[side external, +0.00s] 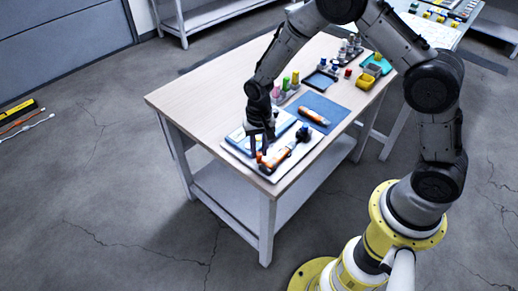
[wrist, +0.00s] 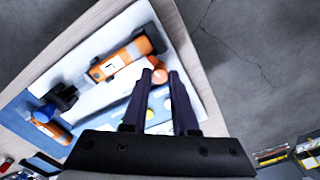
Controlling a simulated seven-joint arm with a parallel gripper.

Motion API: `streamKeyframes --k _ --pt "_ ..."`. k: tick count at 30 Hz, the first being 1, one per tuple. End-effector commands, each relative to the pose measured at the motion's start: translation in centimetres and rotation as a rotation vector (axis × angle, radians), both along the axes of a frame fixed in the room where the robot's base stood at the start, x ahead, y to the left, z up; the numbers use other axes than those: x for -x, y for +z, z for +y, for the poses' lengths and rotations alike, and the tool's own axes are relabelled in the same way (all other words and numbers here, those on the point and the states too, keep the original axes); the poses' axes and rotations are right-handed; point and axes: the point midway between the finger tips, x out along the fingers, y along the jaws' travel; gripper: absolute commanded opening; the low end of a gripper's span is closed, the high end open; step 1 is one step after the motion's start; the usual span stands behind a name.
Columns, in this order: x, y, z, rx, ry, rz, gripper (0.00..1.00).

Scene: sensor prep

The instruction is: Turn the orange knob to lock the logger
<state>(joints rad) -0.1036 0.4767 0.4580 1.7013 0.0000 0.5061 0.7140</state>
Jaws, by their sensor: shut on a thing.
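The small orange knob (wrist: 160,76) is beside the logger's body, at my fingertips. My gripper (wrist: 157,80) points down over the board and is shut on the knob, with a finger on either side of it. The fingers hide part of the knob. In the side view my gripper (side external: 261,152) is just left of the logger.
A blue mat (side external: 330,106) with another orange tool (side external: 313,116) lies behind the board. A blue-and-white sheet (side external: 240,139) is beside my gripper. Small coloured bottles (side external: 286,83) and a yellow bin (side external: 366,80) stand farther back. The table's left side is clear.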

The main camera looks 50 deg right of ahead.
Motion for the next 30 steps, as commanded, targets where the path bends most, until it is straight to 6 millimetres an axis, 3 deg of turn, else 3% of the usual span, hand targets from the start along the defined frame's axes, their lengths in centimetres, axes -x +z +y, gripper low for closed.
streamKeyframes --k 12,28,29,30 --pt "-0.08 0.21 0.01 0.0 -0.172 -0.003 0.0" --pt "-0.1 0.22 0.0 0.0 -0.191 -0.003 0.0" --pt "-0.1 0.22 0.0 0.0 -0.191 -0.003 0.32" --pt "-0.11 0.22 0.01 0.0 -0.191 -0.003 0.39"
